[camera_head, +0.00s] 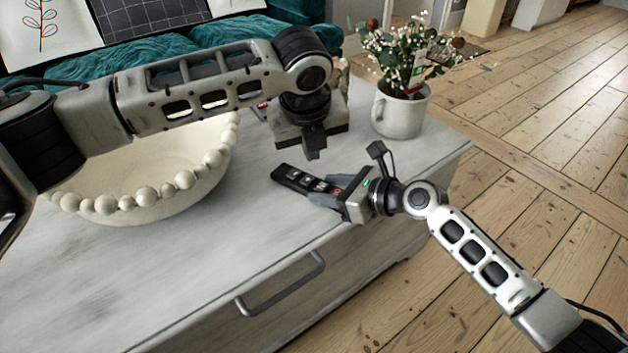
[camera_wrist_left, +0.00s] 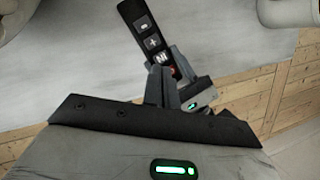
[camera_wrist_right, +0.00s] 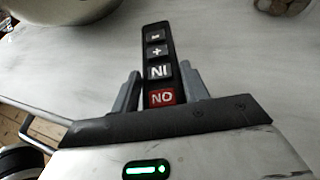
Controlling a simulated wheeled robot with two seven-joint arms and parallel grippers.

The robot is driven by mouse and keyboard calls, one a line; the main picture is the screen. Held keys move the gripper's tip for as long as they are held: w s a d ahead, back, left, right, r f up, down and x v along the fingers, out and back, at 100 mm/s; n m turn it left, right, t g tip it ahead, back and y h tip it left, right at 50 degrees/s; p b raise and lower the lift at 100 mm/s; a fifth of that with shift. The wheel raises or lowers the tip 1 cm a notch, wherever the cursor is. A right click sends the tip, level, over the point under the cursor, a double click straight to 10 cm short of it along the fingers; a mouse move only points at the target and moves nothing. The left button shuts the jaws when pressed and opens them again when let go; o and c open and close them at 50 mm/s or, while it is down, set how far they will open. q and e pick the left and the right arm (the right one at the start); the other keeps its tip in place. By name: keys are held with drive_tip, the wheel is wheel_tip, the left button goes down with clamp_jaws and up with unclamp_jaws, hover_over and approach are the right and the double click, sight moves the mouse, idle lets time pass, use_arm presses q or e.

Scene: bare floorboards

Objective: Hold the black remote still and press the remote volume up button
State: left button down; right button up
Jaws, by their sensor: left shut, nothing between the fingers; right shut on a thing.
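The black remote (camera_head: 292,177) lies at the right end of the pale cabinet top, its far end pointing up and left. My right gripper (camera_head: 335,192) is shut on its near part, with one finger on each side. My left gripper (camera_head: 314,155) is shut and empty, above and slightly right of the remote's far end, pointing down. In the left wrist view its fingertips (camera_wrist_left: 160,75) appear near the remote's lower buttons; the plus button (camera_wrist_left: 152,42) is uncovered.
A cream bowl with a beaded rim (camera_head: 150,195) stands left of the remote. A white mug with a flowering plant (camera_head: 400,112) stands at the back right. The cabinet's front has a grey handle (camera_head: 282,285).

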sight(302, 182)
use_arm(q)
drive_tip(key=w+m+h, duration=0.1)
drive_tip(key=m+h, duration=0.1)
drive_tip(key=m, duration=0.5)
drive_tip(key=w+a+r+m+t+h, duration=0.1)
drive_tip(key=m+h, duration=0.1)
drive_tip(key=m, duration=0.5)
drive_tip(key=w+a+m+t+h, duration=0.1)
drive_tip(key=m+h, duration=0.1)
drive_tip(key=m, duration=0.5)
drive_tip(key=shift+w+r+m, duration=0.3)
drive_tip(key=shift+r, duration=0.1)
drive_tip(key=shift+f, duration=4.4)
